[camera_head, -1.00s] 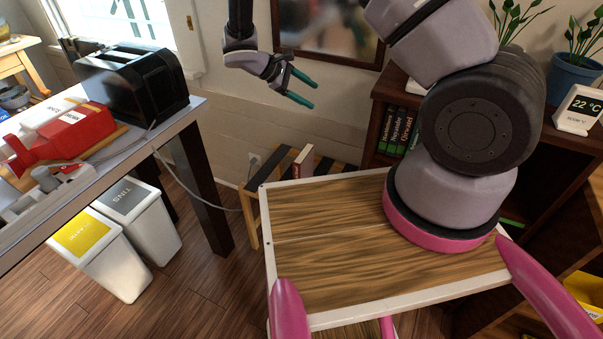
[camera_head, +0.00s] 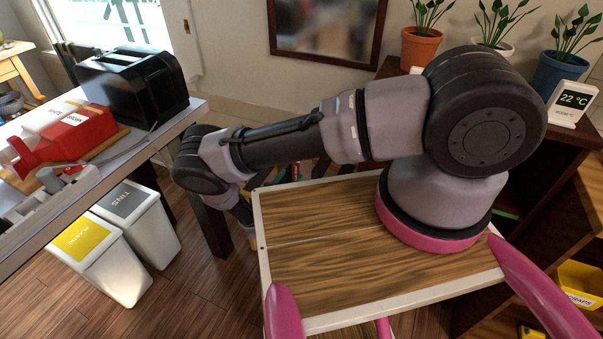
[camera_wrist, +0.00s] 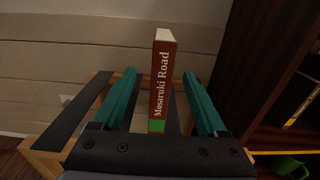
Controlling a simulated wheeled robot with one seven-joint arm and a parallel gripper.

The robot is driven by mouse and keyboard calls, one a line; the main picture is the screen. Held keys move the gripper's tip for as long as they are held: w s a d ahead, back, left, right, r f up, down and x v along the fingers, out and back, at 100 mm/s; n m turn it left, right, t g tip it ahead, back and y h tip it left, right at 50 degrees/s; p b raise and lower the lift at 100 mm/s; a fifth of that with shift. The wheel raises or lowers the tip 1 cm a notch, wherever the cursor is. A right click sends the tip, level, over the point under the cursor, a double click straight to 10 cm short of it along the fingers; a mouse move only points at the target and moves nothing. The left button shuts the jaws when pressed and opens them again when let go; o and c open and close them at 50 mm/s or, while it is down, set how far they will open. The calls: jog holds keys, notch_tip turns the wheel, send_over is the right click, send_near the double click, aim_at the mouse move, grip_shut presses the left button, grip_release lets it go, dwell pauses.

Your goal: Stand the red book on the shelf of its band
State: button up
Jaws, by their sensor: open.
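My gripper (camera_wrist: 159,76) is open, with one teal finger on each side of the book and a visible gap to each. In the head view my arm hides most of the gripper, book and bench. The dark brown bookcase (camera_head: 527,143) stands at the right; its shelf edge carries a green strip (camera_head: 507,214). My arm hides its upper book row.
A table (camera_head: 88,168) with a black toaster (camera_head: 130,88) and red container (camera_head: 72,135) stands left, with two bins (camera_head: 130,215) beneath. Potted plants (camera_head: 420,45) and a temperature display (camera_head: 572,103) top the bookcase. In the wrist view the bookcase side (camera_wrist: 255,55) is close at right.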

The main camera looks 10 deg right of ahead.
jog(key=x, duration=1)
jog(key=shift+d, duration=0.3)
jog(key=shift+w, duration=0.1)
grip_shut()
dwell(0.9)
